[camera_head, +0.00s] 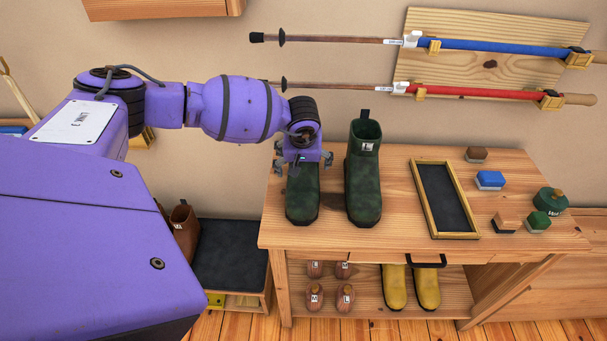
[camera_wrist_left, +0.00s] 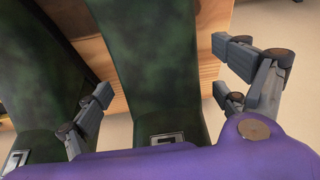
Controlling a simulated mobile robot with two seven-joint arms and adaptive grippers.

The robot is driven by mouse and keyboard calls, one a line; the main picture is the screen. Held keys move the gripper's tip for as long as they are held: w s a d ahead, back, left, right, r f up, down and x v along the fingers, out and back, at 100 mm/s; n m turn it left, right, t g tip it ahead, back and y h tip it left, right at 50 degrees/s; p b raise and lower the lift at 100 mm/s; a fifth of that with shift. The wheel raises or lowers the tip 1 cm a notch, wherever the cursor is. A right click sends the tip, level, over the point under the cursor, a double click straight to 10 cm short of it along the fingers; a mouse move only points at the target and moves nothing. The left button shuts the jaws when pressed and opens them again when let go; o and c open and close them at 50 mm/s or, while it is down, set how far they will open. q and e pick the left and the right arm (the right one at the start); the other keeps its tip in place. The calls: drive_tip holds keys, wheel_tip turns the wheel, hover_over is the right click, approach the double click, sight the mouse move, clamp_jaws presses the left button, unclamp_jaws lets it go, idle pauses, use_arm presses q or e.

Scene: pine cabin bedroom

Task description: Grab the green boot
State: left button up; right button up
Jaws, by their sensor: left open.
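Two dark green boots stand side by side on the wooden bench. The right one (camera_head: 364,180) shows its open top and an "L" tag. The left one (camera_head: 302,200) has its upper part hidden by my left gripper (camera_head: 303,163), which is over its shaft. In the left wrist view the open fingers of my left gripper (camera_wrist_left: 165,95) sit on either side of this left boot (camera_wrist_left: 152,65); the jaws are not closed on it. The other green boot (camera_wrist_left: 45,75) is at the left there, beside one finger. My right gripper is not in view.
A framed black tray (camera_head: 440,234), several small brushes and blocks, and a green tin (camera_head: 550,201) are on the bench's right. Yellow boots (camera_head: 395,287) and shoe trees (camera_head: 315,297) are on the lower shelf. Poles (camera_head: 500,92) hang on the wall.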

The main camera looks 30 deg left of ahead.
use_arm(q)
drive_tip(key=c, duration=1.7)
drive_tip(key=shift+r, duration=0.1)
drive_tip(key=shift+c, duration=0.4)
drive_tip(key=shift+r, duration=0.1)
